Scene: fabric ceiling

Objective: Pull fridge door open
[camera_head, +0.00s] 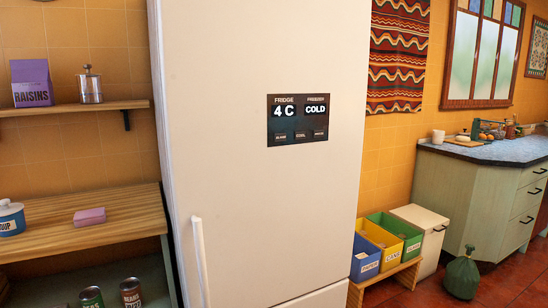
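The white fridge (262,190) stands upright in the middle of the head view, and its door looks shut. A black panel (299,119) on the door reads "FRIDGE 4 C" and "FREEZER COLD". A white vertical handle (200,262) sits on the lower left side of the door, and its lower end comes near the bottom of the picture. A seam (312,294) at the bottom right separates the door from a lower panel. Neither of my grippers is in view.
Left of the fridge are a wall shelf (75,107) and a wooden counter (85,222) with a pink block (89,217). Right of it, coloured bins (383,242) stand on a low bench beside a white bin (420,238).

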